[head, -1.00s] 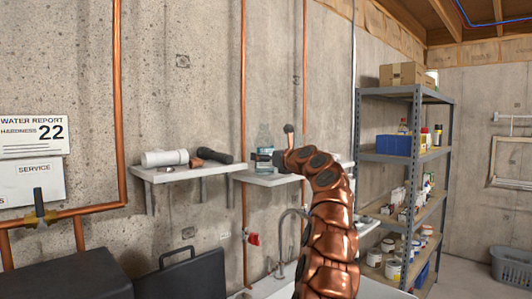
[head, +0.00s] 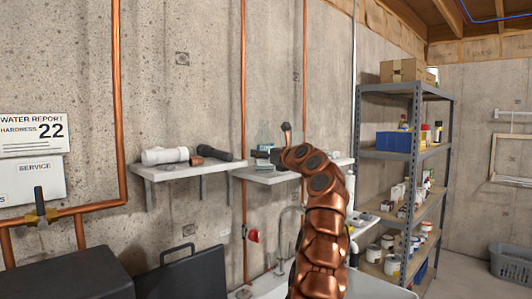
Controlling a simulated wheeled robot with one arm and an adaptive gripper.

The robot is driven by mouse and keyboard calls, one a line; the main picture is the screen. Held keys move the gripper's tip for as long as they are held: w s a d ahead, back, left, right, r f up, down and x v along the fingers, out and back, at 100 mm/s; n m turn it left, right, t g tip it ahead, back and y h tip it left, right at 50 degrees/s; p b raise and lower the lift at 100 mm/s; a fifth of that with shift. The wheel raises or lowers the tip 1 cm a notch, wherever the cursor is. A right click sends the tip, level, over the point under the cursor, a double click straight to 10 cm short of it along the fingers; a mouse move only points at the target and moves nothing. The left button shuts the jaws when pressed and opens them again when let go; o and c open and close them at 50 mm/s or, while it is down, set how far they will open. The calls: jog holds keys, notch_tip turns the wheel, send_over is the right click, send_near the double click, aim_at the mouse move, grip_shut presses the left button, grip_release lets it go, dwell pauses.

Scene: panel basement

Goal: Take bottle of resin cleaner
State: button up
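A clear bluish bottle (head: 264,137) shows faintly on the right-hand small wall shelf (head: 262,174), mostly hidden behind the end of my arm. I cannot read a label on it, so I cannot tell if it is the resin cleaner. My gripper (head: 268,155) is at that shelf, in front of or beside the bottle. Its fingers are small and dark here, and I cannot tell whether they are open, shut or touching the bottle. My copper-coloured arm rises from the bottom of the head view and bends left toward the shelf.
A left wall shelf (head: 165,174) holds white and black pipe pieces. Copper pipes run up the wall. A faucet (head: 290,235) stands below the small shelf. A metal rack (head: 416,165) with bottles, jars and boxes stands at right. A grey basket (head: 509,262) is on the floor.

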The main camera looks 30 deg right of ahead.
jog(key=c, duration=0.7)
jog(key=shift+o, duration=0.2)
jog(key=shift+r, duration=0.35)
